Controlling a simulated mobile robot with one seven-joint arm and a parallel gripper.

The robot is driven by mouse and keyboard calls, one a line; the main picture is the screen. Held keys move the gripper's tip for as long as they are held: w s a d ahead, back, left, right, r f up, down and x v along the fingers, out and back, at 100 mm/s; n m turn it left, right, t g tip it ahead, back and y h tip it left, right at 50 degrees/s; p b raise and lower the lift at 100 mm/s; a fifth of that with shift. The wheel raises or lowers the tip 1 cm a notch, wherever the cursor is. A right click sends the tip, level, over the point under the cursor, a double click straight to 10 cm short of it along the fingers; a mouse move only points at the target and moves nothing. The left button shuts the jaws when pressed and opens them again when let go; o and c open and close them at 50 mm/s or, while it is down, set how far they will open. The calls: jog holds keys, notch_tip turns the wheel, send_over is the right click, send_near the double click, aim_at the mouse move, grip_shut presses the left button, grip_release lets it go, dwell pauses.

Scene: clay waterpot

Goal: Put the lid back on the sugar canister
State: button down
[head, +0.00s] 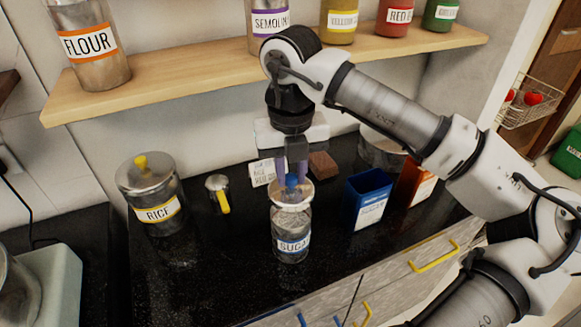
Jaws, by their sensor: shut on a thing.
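The sugar canister (291,238) is a clear jar with a blue-edged SUGAR label, upright on the black counter. Its lid (292,199) is a pale disc with a blue knob, directly over the canister's mouth and roughly level. My gripper (291,178) points down from above and is shut on the blue knob. I cannot tell whether the lid touches the rim or hovers just above it. The fingers partly hide the knob.
A rice canister (152,198) and a yellow-handled scoop (219,194) stand left. A blue box (367,200) and an orange box (414,184) stand right. A card (262,172) is behind. A wooden shelf (190,75) with canisters is above, close behind my arm.

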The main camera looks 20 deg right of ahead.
aim_at(291, 195)
notch_tip(291, 195, down, 5)
jog(key=b, duration=0.2)
jog(key=shift+b, duration=0.35)
jog(key=shift+f+b, duration=0.55)
jog(key=shift+r+b, duration=0.1)
jog(key=shift+b, duration=0.55)
dwell(0.8)
jog(key=shift+f+b, duration=0.25)
jog(key=shift+b, duration=0.45)
dwell(0.9)
dwell(0.4)
jog(key=c, duration=0.7)
grip_release()
jog(key=shift+r, duration=0.1)
